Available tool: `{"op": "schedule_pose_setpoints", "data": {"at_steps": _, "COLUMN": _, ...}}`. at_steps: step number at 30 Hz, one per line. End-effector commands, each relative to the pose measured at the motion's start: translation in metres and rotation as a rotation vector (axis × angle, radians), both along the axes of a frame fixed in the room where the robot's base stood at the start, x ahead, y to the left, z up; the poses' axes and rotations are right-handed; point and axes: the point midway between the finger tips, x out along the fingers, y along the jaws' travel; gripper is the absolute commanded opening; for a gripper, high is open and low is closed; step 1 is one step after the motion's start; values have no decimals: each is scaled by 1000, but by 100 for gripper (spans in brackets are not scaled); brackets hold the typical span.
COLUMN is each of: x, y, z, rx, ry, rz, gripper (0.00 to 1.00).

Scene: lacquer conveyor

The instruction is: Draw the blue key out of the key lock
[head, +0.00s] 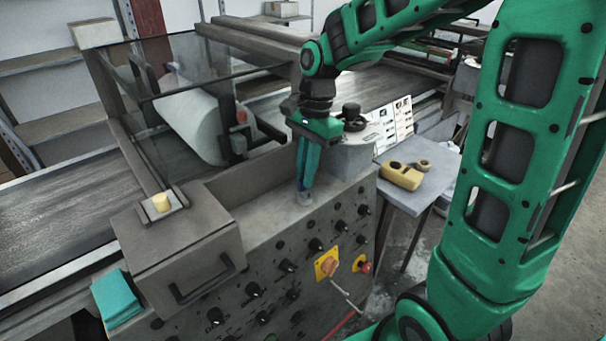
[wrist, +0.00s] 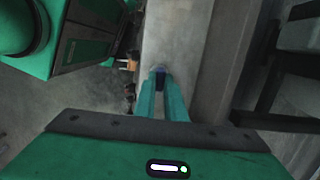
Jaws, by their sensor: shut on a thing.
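My gripper (head: 304,186) points down at the top of the grey control console, its green fingers close together and shut on the blue key. In the wrist view the fingertips (wrist: 160,85) meet at a small dark blue piece, the blue key (wrist: 160,70). Most of the key is hidden between the fingers. The key lock (head: 304,199) is a small greyish stub on the console top just under the fingertips. I cannot tell how far the key sits in the lock.
The console front (head: 275,245) carries several black knobs, a yellow-backed switch (head: 326,265) and a red button (head: 365,267). A grey box with a handle (head: 178,250) stands to the left. A side table (head: 430,190) with a yellow tool (head: 400,176) is to the right.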

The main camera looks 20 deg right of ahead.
Motion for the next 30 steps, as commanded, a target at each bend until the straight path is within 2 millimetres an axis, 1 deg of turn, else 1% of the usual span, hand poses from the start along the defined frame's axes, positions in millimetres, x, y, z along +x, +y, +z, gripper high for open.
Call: {"op": "schedule_pose_setpoints", "data": {"at_steps": 30, "x": 0, "y": 1, "z": 35, "rx": 0, "ry": -1, "rz": 2, "gripper": 0}}
